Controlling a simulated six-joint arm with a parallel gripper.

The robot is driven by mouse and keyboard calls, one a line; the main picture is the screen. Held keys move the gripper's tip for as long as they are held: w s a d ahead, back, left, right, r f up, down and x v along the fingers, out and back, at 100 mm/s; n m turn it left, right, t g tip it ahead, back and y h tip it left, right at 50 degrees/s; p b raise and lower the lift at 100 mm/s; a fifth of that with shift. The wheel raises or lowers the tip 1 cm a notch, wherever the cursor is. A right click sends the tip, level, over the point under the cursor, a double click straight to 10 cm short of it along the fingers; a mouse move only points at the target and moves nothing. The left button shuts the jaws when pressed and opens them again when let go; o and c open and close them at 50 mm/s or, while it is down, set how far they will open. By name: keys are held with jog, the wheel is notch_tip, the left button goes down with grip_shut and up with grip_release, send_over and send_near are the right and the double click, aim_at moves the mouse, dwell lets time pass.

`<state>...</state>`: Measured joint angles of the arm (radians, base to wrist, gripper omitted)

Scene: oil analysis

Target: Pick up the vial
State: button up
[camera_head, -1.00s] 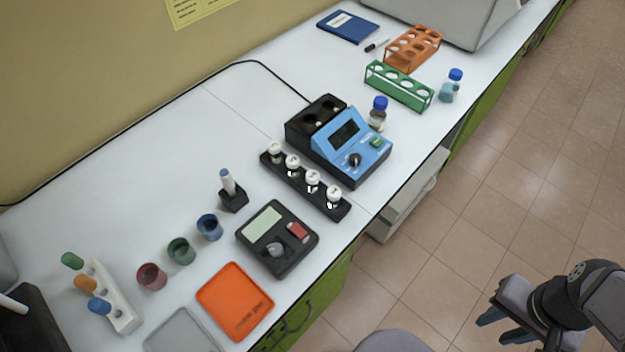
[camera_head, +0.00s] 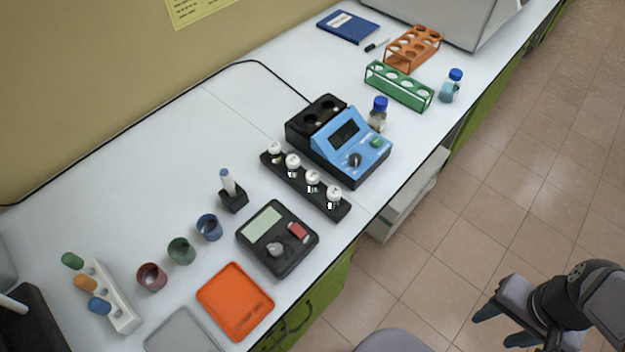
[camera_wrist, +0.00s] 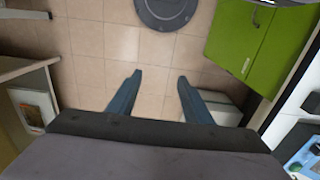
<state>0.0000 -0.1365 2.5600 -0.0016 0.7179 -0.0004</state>
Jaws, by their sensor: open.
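Several white-capped vials, one of them this vial (camera_head: 313,179), stand upright in a black rack (camera_head: 325,208) in the middle of the bench in the head view. I cannot tell which one the task means. Two blue-capped bottles, one clear (camera_head: 377,115) and one with bluish contents (camera_head: 451,87), stand farther back to the right. My gripper (camera_head: 497,326) is off the bench at the lower right, over the floor, well away from the vials. In the wrist view my gripper (camera_wrist: 158,98) has its two blue fingers apart with only floor between them.
A blue device (camera_head: 350,145) stands right behind the rack. A black scale (camera_head: 278,240), an orange tray (camera_head: 235,300) and several coloured cups lie in front. Green (camera_head: 398,88) and orange (camera_head: 412,48) racks stand at the back. Open floor separates my gripper from the bench.

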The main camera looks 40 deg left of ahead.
jog(key=w+a+r+n, duration=0.3)
jog(key=w+a, duration=0.4)
jog(key=a, duration=0.1)
notch_tip(320, 180, up, 3)
jog(key=n+y+p, duration=0.1)
jog(key=n+p, duration=0.2)
jog(key=n, duration=0.5)
send_over(313, 175)
jog(key=shift+s+d+f+t, duration=0.15)
jog(key=shift+s+d+t, duration=0.05)
jog(key=shift+d+t, duration=0.2)
jog(key=shift+w+a+f+p, duration=0.15)
jog(key=shift+f+p, duration=0.4)
jog(key=shift+f, duration=0.65)
jog(key=shift+a+f+p, duration=0.15)
jog(key=shift+f+p, duration=0.45)
jog(key=shift+f, duration=0.65)
jog(key=shift+w+a+f+p, duration=0.15)
jog(key=shift+f+p, duration=0.4)
jog(key=shift+f, duration=0.65)
jog(key=c, duration=1.1)
